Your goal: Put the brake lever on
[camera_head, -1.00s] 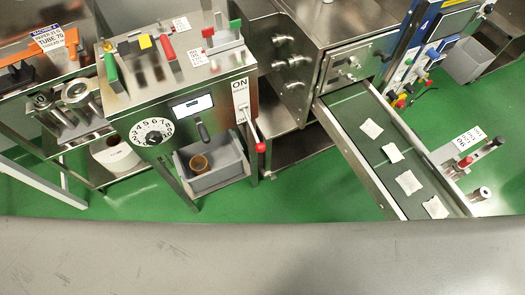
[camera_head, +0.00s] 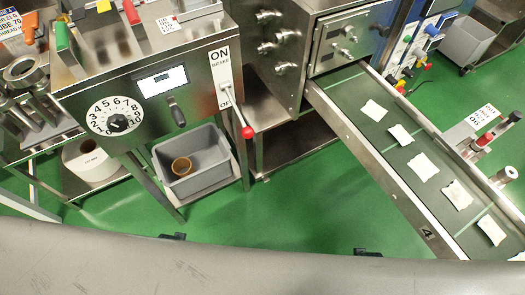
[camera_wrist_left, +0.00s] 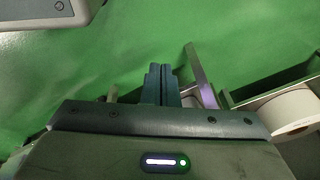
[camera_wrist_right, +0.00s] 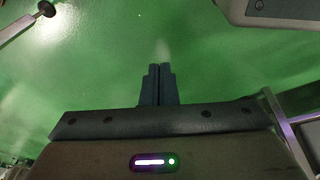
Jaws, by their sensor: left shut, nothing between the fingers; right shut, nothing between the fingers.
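The brake lever (camera_head: 237,112) is a metal rod with a red ball at its low end. It hangs beside the ON/BRAKE/OFF label plate (camera_head: 221,78) on the right part of the machine's front panel, its ball near the OFF end. My left gripper (camera_wrist_left: 162,68) is shut and empty over the green floor in the left wrist view. My right gripper (camera_wrist_right: 158,68) is shut and empty over the green floor in the right wrist view. Neither gripper shows in the head view, and both are apart from the lever.
A numbered dial (camera_head: 115,116), a small display (camera_head: 162,81) and a dark handle (camera_head: 176,112) share the panel. A grey bin (camera_head: 214,180) stands below. A conveyor (camera_head: 350,99) carrying several teabags slopes down at right. Green floor (camera_head: 310,215) lies open in front.

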